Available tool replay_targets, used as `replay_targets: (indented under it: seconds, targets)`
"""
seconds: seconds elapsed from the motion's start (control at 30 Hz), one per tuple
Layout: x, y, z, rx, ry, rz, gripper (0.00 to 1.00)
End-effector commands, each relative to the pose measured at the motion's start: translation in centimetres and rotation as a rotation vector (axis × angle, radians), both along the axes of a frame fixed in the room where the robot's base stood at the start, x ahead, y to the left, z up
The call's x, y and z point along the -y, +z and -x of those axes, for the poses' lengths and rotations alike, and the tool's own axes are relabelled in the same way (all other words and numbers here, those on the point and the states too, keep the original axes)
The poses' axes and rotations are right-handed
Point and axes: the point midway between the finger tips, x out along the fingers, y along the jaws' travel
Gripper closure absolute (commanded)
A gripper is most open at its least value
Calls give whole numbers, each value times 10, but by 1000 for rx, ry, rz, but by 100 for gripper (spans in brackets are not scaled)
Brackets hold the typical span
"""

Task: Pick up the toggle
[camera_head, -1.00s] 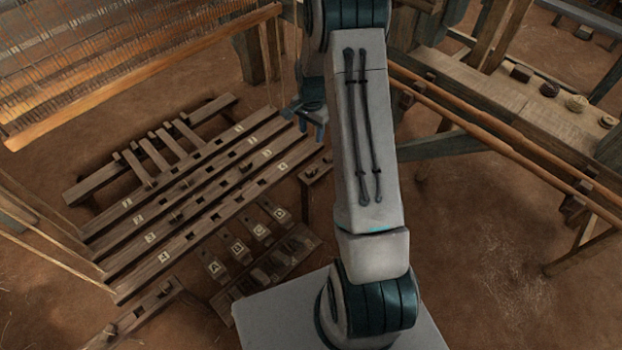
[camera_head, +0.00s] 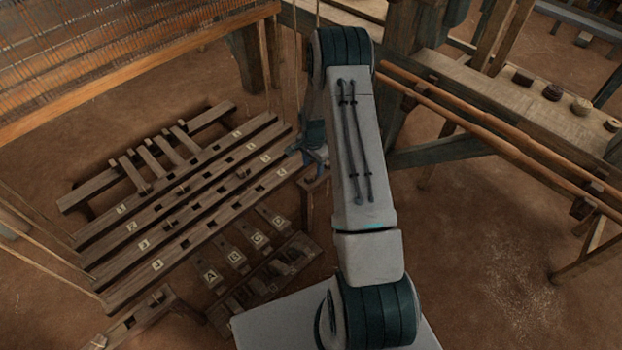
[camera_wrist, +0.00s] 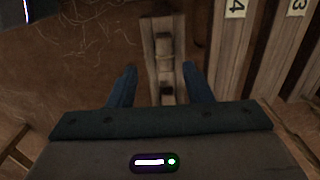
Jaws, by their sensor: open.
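My gripper (camera_wrist: 158,68) is open in the wrist view, its two blue fingers on either side of a narrow wooden rail. A small wooden piece (camera_wrist: 164,45), which looks like the toggle, lies on this rail between and slightly beyond the fingertips. A dark slot (camera_wrist: 167,90) shows in the rail nearer the palm. I see no contact between the fingers and the piece. In the head view my gripper (camera_head: 316,156) is over the short wooden stand (camera_head: 309,186) right of the numbered beams. My arm and gripper hide the top of that stand.
Long numbered beams (camera_head: 190,205) lie left of the gripper; the wrist view shows their ends (camera_wrist: 240,50) at right. Lettered pedals (camera_head: 237,258) sit in front. Two long poles (camera_head: 480,135) run at right. Bare earth floor (camera_head: 470,240) is open at right.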

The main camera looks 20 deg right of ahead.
Motion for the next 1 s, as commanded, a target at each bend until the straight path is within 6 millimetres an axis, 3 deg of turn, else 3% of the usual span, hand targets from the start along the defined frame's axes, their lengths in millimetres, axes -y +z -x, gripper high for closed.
replay_targets:
  seconds: [0.27, 0.53, 0.57, 0.7, 1.0]
  targets:
    - [-4, -42, -4, -3, -1, -1, 55]
    - [-4, -46, -5, 0, -1, 0, 55]
    - [-4, -46, -5, 0, -1, 0, 60]
    - [-4, -46, -5, 0, -1, 0, 99]
    - [-4, -45, -5, 0, 0, 0, 100]
